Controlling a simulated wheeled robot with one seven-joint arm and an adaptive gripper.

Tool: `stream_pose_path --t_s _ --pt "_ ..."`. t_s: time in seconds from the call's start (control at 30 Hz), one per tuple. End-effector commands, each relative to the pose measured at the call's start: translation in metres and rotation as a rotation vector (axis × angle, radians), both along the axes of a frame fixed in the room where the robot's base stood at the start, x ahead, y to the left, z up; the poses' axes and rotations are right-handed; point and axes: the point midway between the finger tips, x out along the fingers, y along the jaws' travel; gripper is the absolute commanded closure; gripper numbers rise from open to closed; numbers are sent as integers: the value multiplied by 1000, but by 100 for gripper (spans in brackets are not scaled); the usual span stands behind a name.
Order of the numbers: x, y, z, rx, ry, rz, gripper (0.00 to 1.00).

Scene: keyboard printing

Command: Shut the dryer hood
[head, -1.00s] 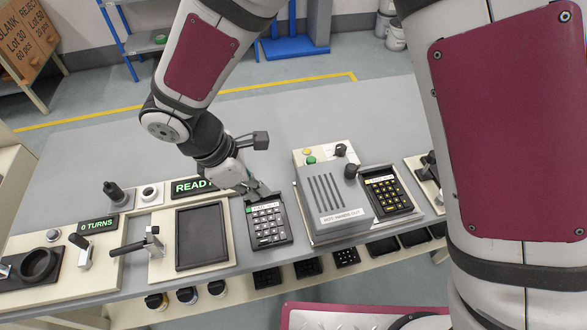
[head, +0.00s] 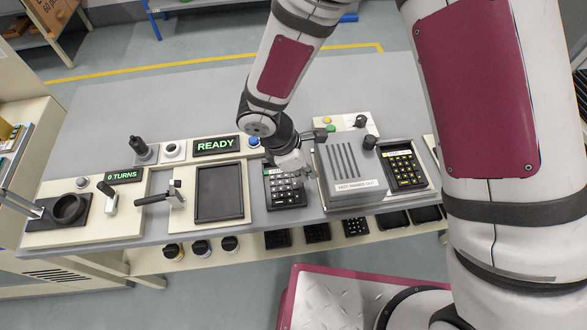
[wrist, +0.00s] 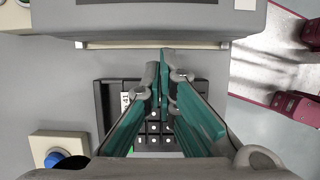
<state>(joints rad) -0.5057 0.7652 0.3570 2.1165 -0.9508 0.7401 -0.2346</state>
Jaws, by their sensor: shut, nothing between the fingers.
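My gripper (head: 306,174) is beside the hood's left side, over the black keypad with grey keys (head: 283,192). In the wrist view the teal fingers (wrist: 164,75) are together and empty, pointing at the hood. Contact with the hood is unclear.
A keypad with yellow keys (head: 406,172) lies right of the hood, and a black knob (head: 370,141) stands near it. A green button (head: 331,128) is behind. Left are a dark framed tray (head: 219,193), a lever (head: 155,199) and a READY display (head: 216,145). The back bench is clear.

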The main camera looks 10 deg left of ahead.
Motion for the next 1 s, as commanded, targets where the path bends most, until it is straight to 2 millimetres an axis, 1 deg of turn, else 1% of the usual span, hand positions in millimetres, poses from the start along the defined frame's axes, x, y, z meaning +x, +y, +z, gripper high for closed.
stream_pose_path --t_s 0.1,0.47,0.57,0.67,0.77,1.0 --pt "1 -5 0 -1 0 -1 100" --pt "2 -6 0 0 1 0 100" --pt "4 -11 0 -1 0 -1 100" --pt "9 -25 0 -2 0 -2 100" --pt "15 -46 -1 -2 0 -4 100" --pt "34 -102 -1 -2 -1 -5 100"
